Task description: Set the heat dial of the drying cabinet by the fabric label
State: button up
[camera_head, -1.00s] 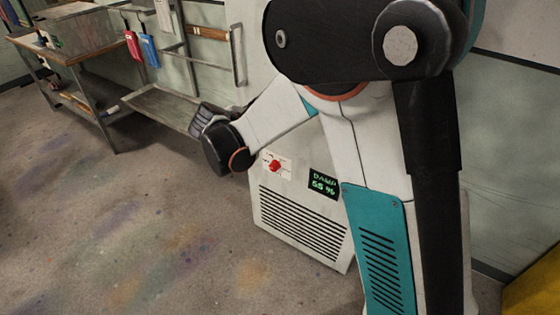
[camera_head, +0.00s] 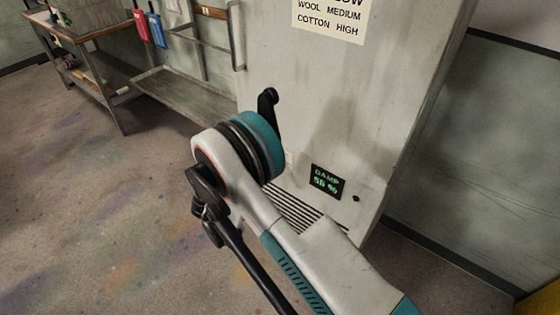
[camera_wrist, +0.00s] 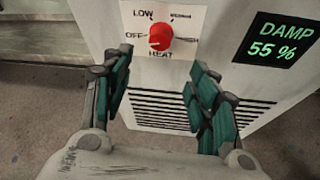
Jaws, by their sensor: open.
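The drying cabinet (camera_head: 390,110) is a pale upright box. Its red heat dial (camera_wrist: 160,36) is in the upper middle of the wrist view, with OFF at left, LOW at upper left and MEDIUM at upper right. I cannot tell where the dial points. My arm hides the dial in the head view. My gripper (camera_wrist: 160,62) is open and empty, its fingers spread either side below the dial, apart from it. The fabric label (camera_head: 330,18) is cut off at the top; it reads WOOL MEDIUM and COTTON HIGH, with its first line partly out of view.
A green display (camera_wrist: 277,38) right of the dial reads DAMP 55 %. Vent slots (camera_wrist: 160,112) lie below the dial. A metal rack (camera_head: 185,110) and a workbench (camera_head: 85,35) stand to the left. The floor (camera_head: 90,220) at left is clear.

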jog(key=b+x, duration=0.4)
jog(key=x, duration=0.9)
jog(key=shift+w, duration=0.3)
jog(key=shift+d, duration=0.15)
jog(key=shift+c, duration=0.3)
jog(key=c, duration=1)
